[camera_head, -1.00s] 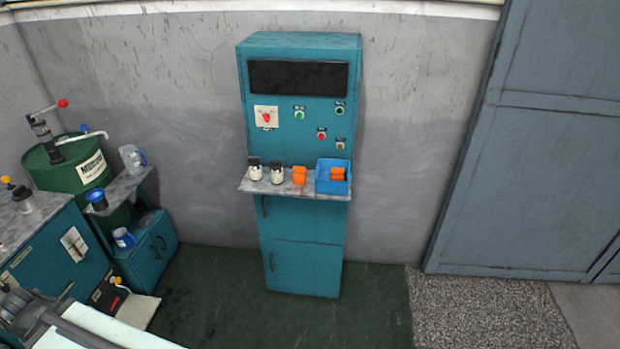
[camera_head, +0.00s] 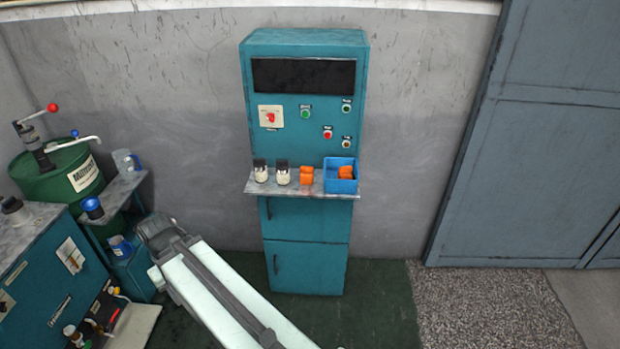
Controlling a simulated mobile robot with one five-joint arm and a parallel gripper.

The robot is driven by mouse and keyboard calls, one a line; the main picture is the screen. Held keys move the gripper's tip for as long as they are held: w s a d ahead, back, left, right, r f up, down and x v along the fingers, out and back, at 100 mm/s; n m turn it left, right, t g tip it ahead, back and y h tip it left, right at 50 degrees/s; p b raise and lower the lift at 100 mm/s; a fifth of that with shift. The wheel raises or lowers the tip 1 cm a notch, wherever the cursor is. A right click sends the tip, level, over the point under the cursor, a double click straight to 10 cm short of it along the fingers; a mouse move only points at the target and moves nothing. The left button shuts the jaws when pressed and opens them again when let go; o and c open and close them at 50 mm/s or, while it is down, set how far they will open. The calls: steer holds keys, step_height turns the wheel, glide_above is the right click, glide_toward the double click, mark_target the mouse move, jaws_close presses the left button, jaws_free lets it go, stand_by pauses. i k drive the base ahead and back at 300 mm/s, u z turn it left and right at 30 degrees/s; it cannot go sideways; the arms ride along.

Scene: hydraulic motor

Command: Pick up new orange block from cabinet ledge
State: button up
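The teal cabinet (camera_head: 305,240) stands against the grey wall, with a grey ledge (camera_head: 290,190) across its front. An orange block (camera_head: 306,175) stands on the ledge, just left of a blue bin (camera_head: 340,187). More orange (camera_head: 346,172) shows inside the bin; I cannot tell if it is one block or more. My arm's pale link (camera_head: 225,295) reaches up from the bottom edge to a grey joint, left of and nearer than the cabinet. I cannot make out my gripper's fingers anywhere in the view.
Two small white containers with dark tops (camera_head: 271,174) stand on the ledge left of the orange block. A green drum (camera_head: 60,175), a small side shelf (camera_head: 115,195) and a teal bench (camera_head: 45,265) fill the left. The green floor (camera_head: 375,300) right of the arm is clear.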

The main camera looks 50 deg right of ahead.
mark_target(306, 176)
steer(key=z, duration=0.1)
steer(key=i, duration=1)
steer(key=u, duration=0.05)
